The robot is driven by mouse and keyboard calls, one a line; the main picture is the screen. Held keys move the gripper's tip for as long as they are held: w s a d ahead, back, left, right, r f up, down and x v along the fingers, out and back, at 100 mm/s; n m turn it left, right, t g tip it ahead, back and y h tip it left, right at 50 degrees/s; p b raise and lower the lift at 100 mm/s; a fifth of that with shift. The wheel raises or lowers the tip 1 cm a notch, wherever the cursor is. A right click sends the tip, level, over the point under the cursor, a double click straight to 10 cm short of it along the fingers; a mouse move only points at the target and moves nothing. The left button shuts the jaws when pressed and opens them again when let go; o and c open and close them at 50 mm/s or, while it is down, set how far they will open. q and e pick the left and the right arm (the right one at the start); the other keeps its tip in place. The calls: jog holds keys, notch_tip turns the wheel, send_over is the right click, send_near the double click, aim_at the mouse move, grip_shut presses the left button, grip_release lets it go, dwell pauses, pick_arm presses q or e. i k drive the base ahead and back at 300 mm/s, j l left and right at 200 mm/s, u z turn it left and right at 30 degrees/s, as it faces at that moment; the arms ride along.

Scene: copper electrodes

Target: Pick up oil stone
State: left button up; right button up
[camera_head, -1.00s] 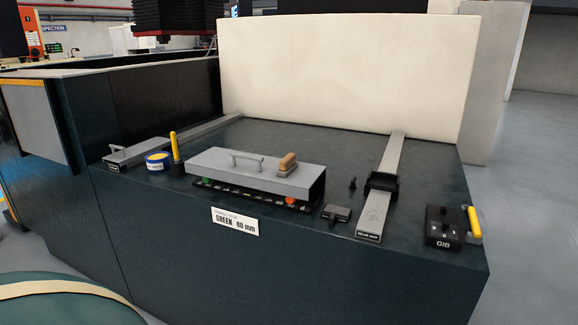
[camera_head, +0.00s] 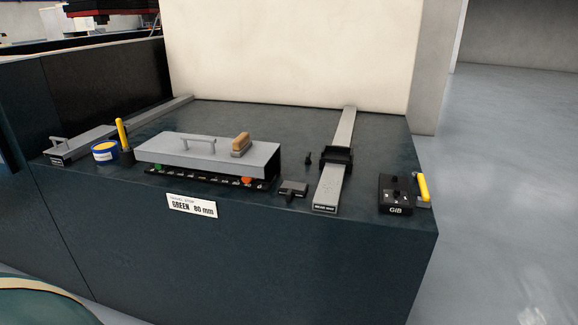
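A small block (camera_head: 241,145), tan on top and grey below, lies on the right part of the grey cover's flat top; its two-layer look fits an oil stone, though no label shows. The grey cover (camera_head: 185,150) has a bar handle on its top and sits on the dark bench (camera_head: 330,245). Neither of my grippers is in view. Nothing touches or covers the block.
Left of the cover are a blue and yellow tin (camera_head: 105,151), a yellow-handled tool (camera_head: 122,134) and a grey handled slide cover (camera_head: 85,146). Right of it are a small dark block (camera_head: 293,190), a grey rail (camera_head: 331,184) and a black GIB box (camera_head: 397,195). A pale wall (camera_head: 290,50) stands behind.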

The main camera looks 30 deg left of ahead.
aim_at(240, 144)
jog(key=j+z, duration=0.2)
jog(key=z, duration=0.25)
jog(key=j+z, duration=0.2)
jog(key=z, duration=0.3)
jog(key=k+j+z, duration=0.3)
jog(key=j, duration=0.15)
jog(key=k+j+z, duration=0.25)
jog(key=j, duration=0.2)
